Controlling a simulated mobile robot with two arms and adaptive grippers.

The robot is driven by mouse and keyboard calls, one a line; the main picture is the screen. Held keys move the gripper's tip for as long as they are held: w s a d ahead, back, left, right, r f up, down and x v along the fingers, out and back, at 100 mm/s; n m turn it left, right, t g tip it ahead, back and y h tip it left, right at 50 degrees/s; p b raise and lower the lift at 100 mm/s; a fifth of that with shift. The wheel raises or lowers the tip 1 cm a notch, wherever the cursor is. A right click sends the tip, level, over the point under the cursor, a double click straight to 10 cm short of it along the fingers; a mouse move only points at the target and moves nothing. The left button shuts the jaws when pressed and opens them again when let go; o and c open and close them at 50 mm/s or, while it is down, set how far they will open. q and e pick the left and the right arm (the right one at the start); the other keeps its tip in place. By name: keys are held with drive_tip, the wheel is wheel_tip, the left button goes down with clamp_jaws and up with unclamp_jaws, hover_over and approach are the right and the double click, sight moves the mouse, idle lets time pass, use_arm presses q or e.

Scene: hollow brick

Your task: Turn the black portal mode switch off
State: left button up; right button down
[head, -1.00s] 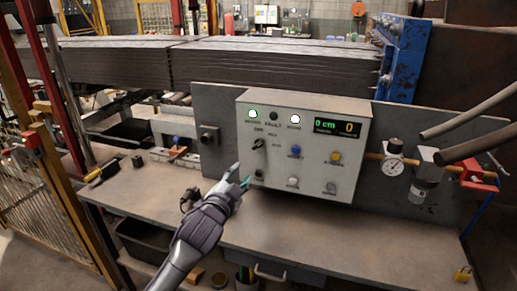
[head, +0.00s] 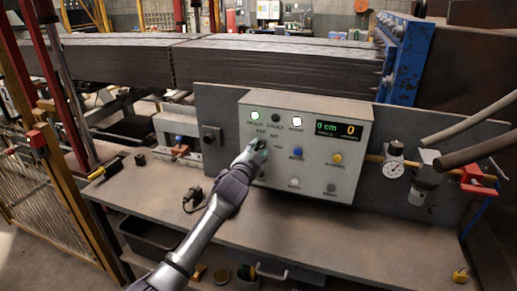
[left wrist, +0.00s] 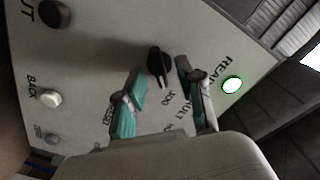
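A black rotary switch (left wrist: 158,62) sits on the face of the light grey control box (head: 318,187). In the left wrist view it lies between the two teal-padded fingers of my left gripper (left wrist: 157,72), near their tips. The fingers are apart, one on each side of the knob; I cannot tell whether either touches it. In the head view my left gripper (head: 258,150) is at the left part of the panel and largely hides the switch. My right gripper is not in view.
The box also carries a lit ready lamp (head: 255,115), a blue button (head: 297,152), a yellow button (head: 337,158) and a green display (head: 339,131). A bench (head: 300,228) runs below. A gauge (head: 392,169) and piping stand at right.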

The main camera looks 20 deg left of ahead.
use_arm(q)
drive_tip(key=shift+w, duration=0.15)
clamp_jaws()
idle(0.4)
drive_tip(key=n, duration=0.4)
drive_tip(key=shift+n, duration=0.4)
drive_tip(key=shift+a+n+p, duration=0.1)
drive_tip(key=shift+n+p, duration=0.35)
drive_tip(key=shift+n, duration=1.65)
